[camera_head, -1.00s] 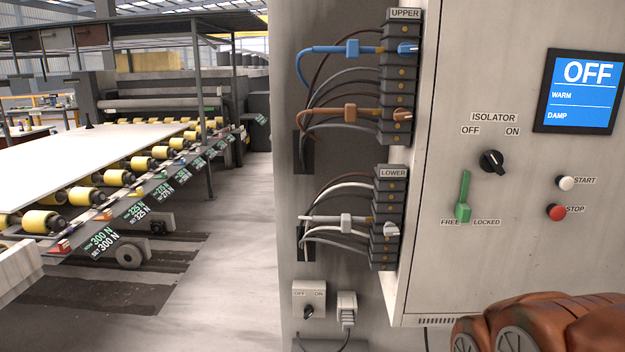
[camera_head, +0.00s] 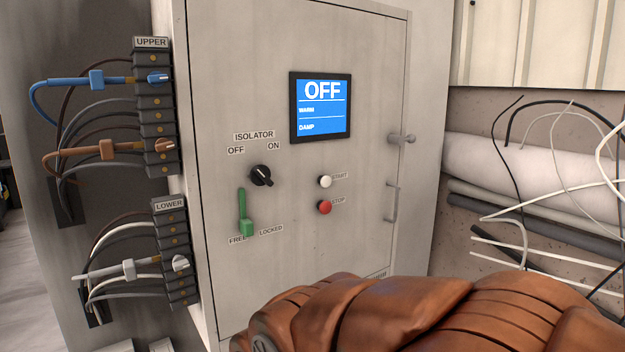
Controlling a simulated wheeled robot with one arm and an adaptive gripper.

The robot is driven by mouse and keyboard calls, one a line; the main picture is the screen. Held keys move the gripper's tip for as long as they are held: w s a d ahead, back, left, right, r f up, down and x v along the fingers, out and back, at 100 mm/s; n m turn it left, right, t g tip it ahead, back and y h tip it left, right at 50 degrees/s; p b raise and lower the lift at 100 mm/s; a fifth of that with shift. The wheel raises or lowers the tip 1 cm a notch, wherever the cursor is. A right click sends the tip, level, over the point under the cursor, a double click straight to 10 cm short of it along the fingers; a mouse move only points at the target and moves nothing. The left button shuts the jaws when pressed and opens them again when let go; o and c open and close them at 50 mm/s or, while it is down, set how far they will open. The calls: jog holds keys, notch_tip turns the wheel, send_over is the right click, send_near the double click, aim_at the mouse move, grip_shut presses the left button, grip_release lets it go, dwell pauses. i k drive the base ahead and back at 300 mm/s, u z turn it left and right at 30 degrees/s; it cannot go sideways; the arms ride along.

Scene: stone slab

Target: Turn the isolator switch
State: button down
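The isolator switch (camera_head: 262,176) is a black rotary knob on the grey cabinet door (camera_head: 290,240), under the ISOLATOR label. OFF is printed at its upper left and ON at its upper right. Its grip bar lies slantwise, from upper left to lower right; I cannot tell for sure which end is the pointer. The blue display (camera_head: 322,104) reads OFF, WARM and DAMP. A green lever (camera_head: 244,213) stands below the knob, its lower block near FREE, left of LOCKED. My gripper is not in view.
A white START button (camera_head: 325,181) and red STOP button (camera_head: 324,207) sit right of the knob. UPPER (camera_head: 154,100) and LOWER (camera_head: 172,255) terminal blocks with cables are at left. Loose wires hang at right. A large brown segmented form covers the bottom right.

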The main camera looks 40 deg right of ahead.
aim_at(260, 174)
jog(key=u, duration=0.05)
jog(key=k, duration=0.5)
jog(key=u, duration=1.2)
jog(key=i, duration=1.1)
jog(key=z, duration=1.85)
